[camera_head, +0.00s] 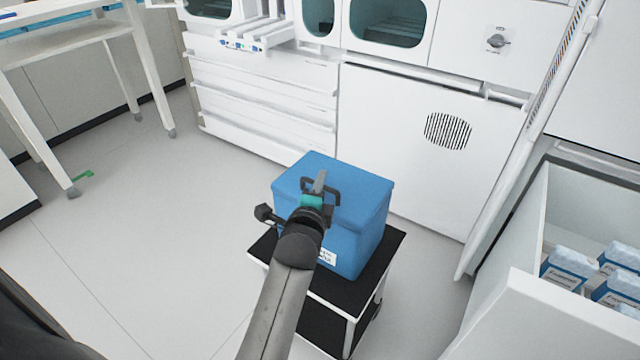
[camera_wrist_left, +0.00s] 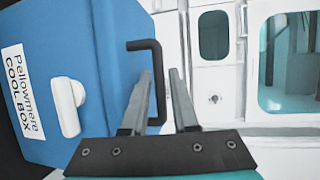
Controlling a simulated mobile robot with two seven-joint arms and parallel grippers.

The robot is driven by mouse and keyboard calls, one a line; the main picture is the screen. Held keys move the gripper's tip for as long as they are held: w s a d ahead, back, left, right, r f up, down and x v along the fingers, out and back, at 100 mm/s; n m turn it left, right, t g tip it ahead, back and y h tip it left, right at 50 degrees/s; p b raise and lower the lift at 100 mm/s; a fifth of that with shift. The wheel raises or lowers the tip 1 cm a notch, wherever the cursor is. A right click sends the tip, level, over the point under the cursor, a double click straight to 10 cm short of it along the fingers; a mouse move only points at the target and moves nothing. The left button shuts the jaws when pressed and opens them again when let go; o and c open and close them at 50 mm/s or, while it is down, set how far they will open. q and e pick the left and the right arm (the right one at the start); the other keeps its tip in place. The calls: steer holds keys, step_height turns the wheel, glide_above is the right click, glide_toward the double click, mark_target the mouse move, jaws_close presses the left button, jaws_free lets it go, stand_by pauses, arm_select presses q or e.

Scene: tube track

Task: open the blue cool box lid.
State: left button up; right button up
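The blue cool box (camera_head: 362,245) stands on a low black-topped stand, with its lid (camera_head: 355,180) down on it. A dark U-shaped handle (camera_head: 337,191) shows at the lid in the head view. My left gripper (camera_head: 319,183) is over the front of the box at this handle. In the left wrist view, the open fingers (camera_wrist_left: 162,90) straddle the handle bar (camera_wrist_left: 157,62), with a visible gap beside it. That view also shows the cool box's blue side (camera_wrist_left: 85,40), its white label (camera_wrist_left: 20,92) and a white latch (camera_wrist_left: 66,107). My right gripper is not in view.
The stand (camera_head: 393,247) has a black top and a lower shelf. White cabinets (camera_head: 400,140) rise close behind the box. An open white drawer (camera_head: 560,310) with packaged boxes (camera_head: 567,268) is at right.

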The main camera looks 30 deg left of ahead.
arm_select(q)
jaws_close()
stand_by(1.3)
